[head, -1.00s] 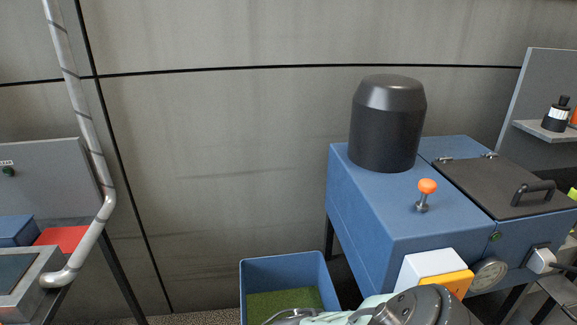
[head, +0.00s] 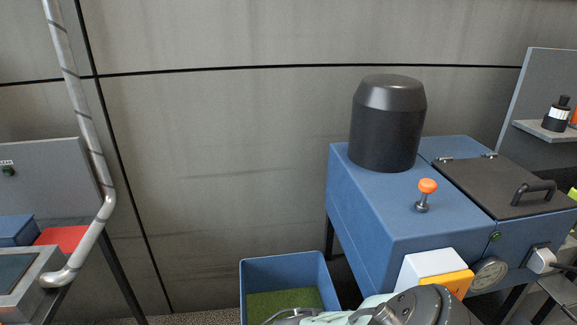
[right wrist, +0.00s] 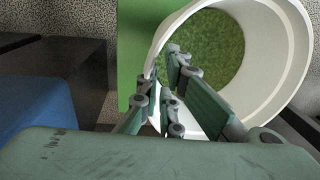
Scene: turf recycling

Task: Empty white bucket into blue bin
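The white bucket (right wrist: 296,50) shows in the right wrist view, with its mouth toward the camera and green turf (right wrist: 214,45) inside. My right gripper (right wrist: 172,82) is at the left side of its rim. One finger is inside the mouth and the other outside, close together with the wall between them, so it looks shut on the rim. The fingers partly hide the contact. The blue bin (head: 283,271) stands low at the bottom of the head view, with green turf (head: 285,303) in it. The bucket and my left gripper are not visible in the head view.
A blue machine (head: 400,222) with a black cylinder (head: 387,125) and an orange knob (head: 428,186) stands right of the bin. A bench (head: 25,280) with a bent pipe (head: 97,185) is at the left. A green panel (right wrist: 130,50) lies beside the bucket.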

